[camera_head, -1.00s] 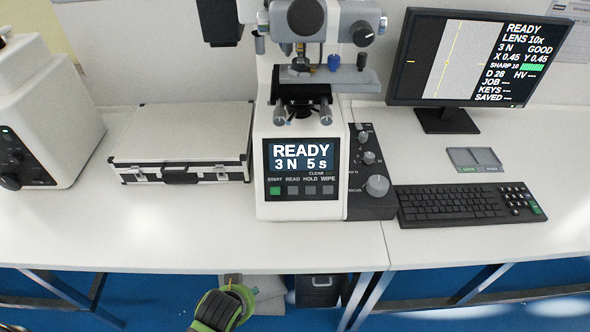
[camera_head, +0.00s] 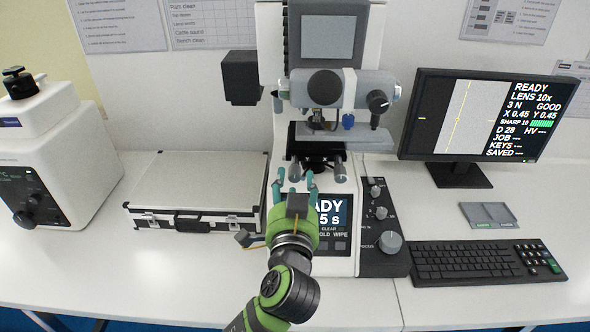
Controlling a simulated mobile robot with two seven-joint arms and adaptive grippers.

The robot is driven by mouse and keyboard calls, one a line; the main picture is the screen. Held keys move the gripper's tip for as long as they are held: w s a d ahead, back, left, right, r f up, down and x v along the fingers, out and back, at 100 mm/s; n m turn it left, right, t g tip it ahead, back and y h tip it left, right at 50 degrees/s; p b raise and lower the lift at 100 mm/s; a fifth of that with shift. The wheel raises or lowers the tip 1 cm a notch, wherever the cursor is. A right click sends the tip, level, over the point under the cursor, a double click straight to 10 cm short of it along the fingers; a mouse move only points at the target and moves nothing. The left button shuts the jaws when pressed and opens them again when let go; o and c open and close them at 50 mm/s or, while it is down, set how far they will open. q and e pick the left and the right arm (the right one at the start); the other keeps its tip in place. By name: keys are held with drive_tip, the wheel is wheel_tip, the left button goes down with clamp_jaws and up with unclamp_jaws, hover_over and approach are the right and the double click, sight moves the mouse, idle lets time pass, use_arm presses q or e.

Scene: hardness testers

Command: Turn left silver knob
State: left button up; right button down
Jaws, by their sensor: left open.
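The hardness tester (camera_head: 366,225) stands in the middle of the bench. Two small silver knobs hang side by side under its stage: the left silver knob (camera_head: 294,171) and the right silver knob (camera_head: 340,172). My left gripper (camera_head: 293,180) points up at the left silver knob, its teal fingers spread apart, one on each side just below it. I cannot tell whether the fingers touch the knob. The gripper and arm hide the left part of the tester's screen (camera_head: 333,212) and some buttons. My right gripper is out of view.
A dark side panel with several silver dials (camera_head: 390,242) stands right of the screen. A silver case (camera_head: 194,190) lies to the left. A monitor (camera_head: 483,115) and keyboard (camera_head: 485,262) are at the right. The stage (camera_head: 343,138) overhangs the knobs.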

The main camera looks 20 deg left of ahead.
sight(294, 179)
use_arm(q)
drive_tip(key=shift+p+x, duration=0.45)
drive_tip(key=shift+x, duration=1.5)
clamp_jaws()
drive_tip(key=shift+f+n+b, duration=0.15)
drive_tip(key=shift+n+b, duration=0.35)
drive_tip(key=shift+b, duration=0.05)
unclamp_jaws()
